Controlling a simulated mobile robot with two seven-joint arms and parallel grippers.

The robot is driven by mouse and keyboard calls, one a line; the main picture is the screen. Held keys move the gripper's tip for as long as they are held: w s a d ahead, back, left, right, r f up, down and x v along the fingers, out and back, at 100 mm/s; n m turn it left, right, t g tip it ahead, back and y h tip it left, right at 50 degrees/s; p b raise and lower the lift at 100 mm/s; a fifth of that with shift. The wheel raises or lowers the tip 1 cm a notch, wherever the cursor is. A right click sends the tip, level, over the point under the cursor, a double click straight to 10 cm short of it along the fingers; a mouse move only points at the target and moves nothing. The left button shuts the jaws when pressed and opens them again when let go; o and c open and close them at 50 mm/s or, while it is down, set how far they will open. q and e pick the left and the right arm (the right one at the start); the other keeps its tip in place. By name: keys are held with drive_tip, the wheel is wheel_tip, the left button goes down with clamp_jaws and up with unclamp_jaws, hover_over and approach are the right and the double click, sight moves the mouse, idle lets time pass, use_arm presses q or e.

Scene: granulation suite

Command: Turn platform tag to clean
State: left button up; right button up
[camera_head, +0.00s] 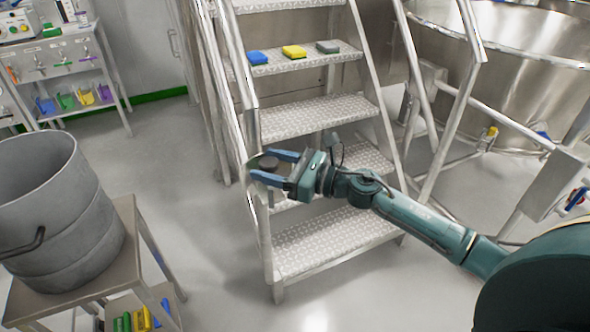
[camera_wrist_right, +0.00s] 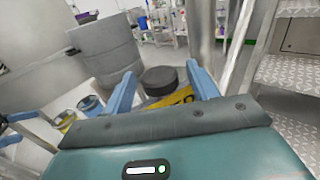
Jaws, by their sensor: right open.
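My right gripper (camera_head: 266,165) is open beside the left rail of the metal steps. A dark round knob (camera_head: 269,162) shows between its blue fingers; I cannot tell whether they touch it. In the right wrist view the gripper (camera_wrist_right: 161,76) has the black knob (camera_wrist_right: 159,80) between its fingertips, with a yellow part (camera_wrist_right: 174,98) just below it. This looks like the platform tag, but its lettering and the state it shows cannot be read. My left gripper is not in view.
A grey drum (camera_head: 62,215) stands on a small table at the left. A steel vessel (camera_head: 520,75) is at the back right. The floor between drum and steps is clear.

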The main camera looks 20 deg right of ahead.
drive_tip(key=b+v, duration=0.2)
drive_tip(key=v, duration=1)
drive_tip(key=shift+s+d, duration=0.15)
drive_tip(key=shift+d, duration=0.05)
